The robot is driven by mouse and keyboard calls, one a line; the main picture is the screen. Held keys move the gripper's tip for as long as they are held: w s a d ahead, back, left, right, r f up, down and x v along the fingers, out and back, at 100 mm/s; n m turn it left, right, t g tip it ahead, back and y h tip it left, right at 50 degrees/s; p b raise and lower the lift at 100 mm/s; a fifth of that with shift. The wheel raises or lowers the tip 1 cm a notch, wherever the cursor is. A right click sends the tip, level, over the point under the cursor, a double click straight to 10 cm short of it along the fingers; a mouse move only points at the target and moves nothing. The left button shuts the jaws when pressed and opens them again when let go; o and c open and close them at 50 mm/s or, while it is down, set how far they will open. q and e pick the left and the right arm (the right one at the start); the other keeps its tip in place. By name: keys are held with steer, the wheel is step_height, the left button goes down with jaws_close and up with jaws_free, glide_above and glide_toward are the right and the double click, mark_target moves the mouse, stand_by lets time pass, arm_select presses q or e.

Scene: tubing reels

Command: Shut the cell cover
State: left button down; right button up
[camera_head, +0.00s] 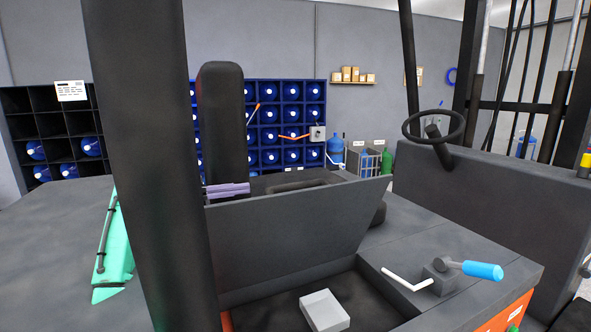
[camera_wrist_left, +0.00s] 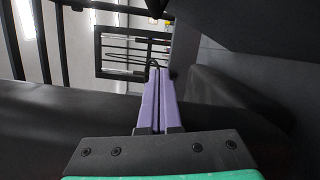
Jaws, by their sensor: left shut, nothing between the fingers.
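The cell cover (camera_head: 290,232) is a dark grey panel standing raised and tilted up over an open dark bay (camera_head: 262,315) in the vehicle body. My left gripper (camera_head: 242,188) has purple fingers, shut with nothing between them. In the head view it is at the upper left edge of the cover, seemingly just behind its top; I cannot tell whether it touches. The closed purple fingers also show in the left wrist view (camera_wrist_left: 158,72), beside large dark surfaces. A dark post hides most of the left arm. My right gripper is not in view.
A pale box (camera_head: 325,311) sits in the bay. Right of the bay are a white bent rod (camera_head: 407,280) and a blue-handled lever (camera_head: 482,270). A steering wheel (camera_head: 433,140) stands behind. A thick dark post (camera_head: 150,150) crosses the left. Blue reel shelves (camera_head: 290,85) are far back.

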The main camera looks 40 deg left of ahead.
mark_target(282, 187)
arm_select(q)
steer(key=w+d+p, duration=0.1)
steer(key=d, duration=0.2)
steer(key=w+d+r+p, duration=0.1)
steer(key=w+d+p, duration=0.1)
steer(key=d, duration=0.1)
steer(key=w+d+p, duration=0.1)
steer(key=d+p, duration=0.1)
steer(key=d, duration=0.2)
steer(key=shift+w+d+r, duration=0.1)
steer(key=shift+w+r, duration=0.2)
steer(key=shift+r, duration=0.1)
